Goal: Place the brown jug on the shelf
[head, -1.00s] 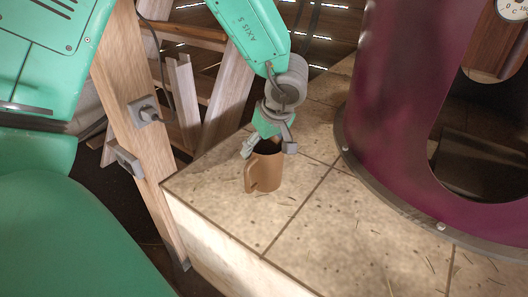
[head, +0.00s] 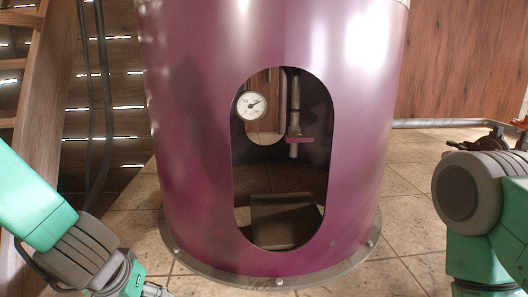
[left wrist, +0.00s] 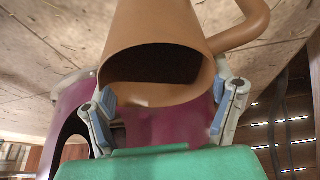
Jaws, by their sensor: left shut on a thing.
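The brown jug (left wrist: 150,32) fills the upper middle of the left wrist view, its dark open mouth facing the camera and its handle (left wrist: 245,28) at the upper right. My left gripper (left wrist: 163,108) has a finger on each side of the jug's rim and is shut on it. In the head view only part of my left gripper (head: 150,290) shows at the bottom left edge; the jug is out of that view. My right arm shows at the right edge, but its gripper is out of view. I cannot make out a shelf.
A large purple still (head: 190,130) stands on the tiled surface (head: 410,210) in the middle of the head view. Its oval opening shows a dial gauge (head: 252,104), a pipe and a dark grey slab (head: 285,220). A wooden ladder-like frame (head: 40,110) and hoses stand at left.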

